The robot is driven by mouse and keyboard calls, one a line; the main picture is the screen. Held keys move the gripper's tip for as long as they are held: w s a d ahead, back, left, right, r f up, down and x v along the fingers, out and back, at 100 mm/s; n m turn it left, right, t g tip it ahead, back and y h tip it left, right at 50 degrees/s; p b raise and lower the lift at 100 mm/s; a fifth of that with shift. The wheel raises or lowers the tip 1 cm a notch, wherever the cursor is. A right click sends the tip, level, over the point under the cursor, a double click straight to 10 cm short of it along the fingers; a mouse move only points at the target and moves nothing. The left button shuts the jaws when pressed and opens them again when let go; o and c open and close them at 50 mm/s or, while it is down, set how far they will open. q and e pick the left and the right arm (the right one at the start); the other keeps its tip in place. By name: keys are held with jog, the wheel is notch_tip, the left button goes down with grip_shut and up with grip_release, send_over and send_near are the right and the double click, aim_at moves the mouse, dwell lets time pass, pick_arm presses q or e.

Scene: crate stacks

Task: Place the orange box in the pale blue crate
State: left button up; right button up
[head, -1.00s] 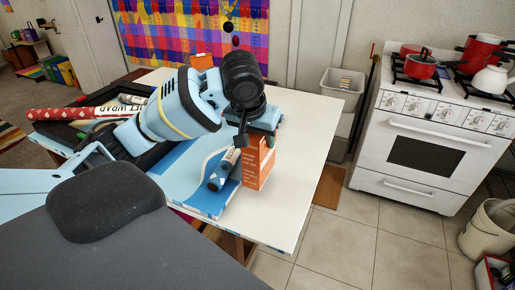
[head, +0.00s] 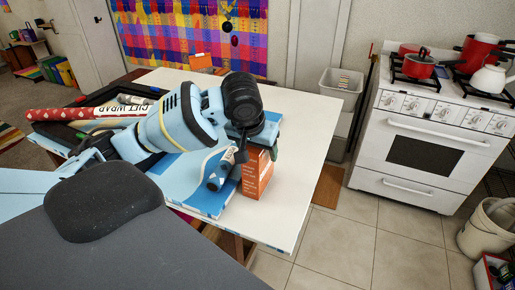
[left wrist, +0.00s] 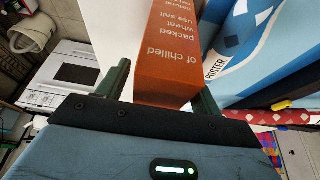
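The orange box (head: 257,176) is upright beside a dark-capped tube, over the white table. I cannot tell whether its base touches the tabletop. My left gripper (head: 260,146) is at its top and hides its upper part. In the left wrist view the box (left wrist: 168,65) fills the space between the fingers of my left gripper (left wrist: 163,92), which looks shut on it. No pale blue crate can be made out clearly; my left arm covers part of the table. My right gripper is not in view.
The tube (head: 219,170) lies on a flat blue item (head: 208,204) left of the box. A black tray (head: 68,130) with gift-wrap rolls is at the table's left. The white table (head: 305,140) is clear on the right. A white stove (head: 420,150) stands beyond.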

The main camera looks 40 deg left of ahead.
pick_arm(q)
jog(key=v, duration=1.2)
jog(key=shift+r, duration=0.15)
jog(key=shift+o, duration=0.4)
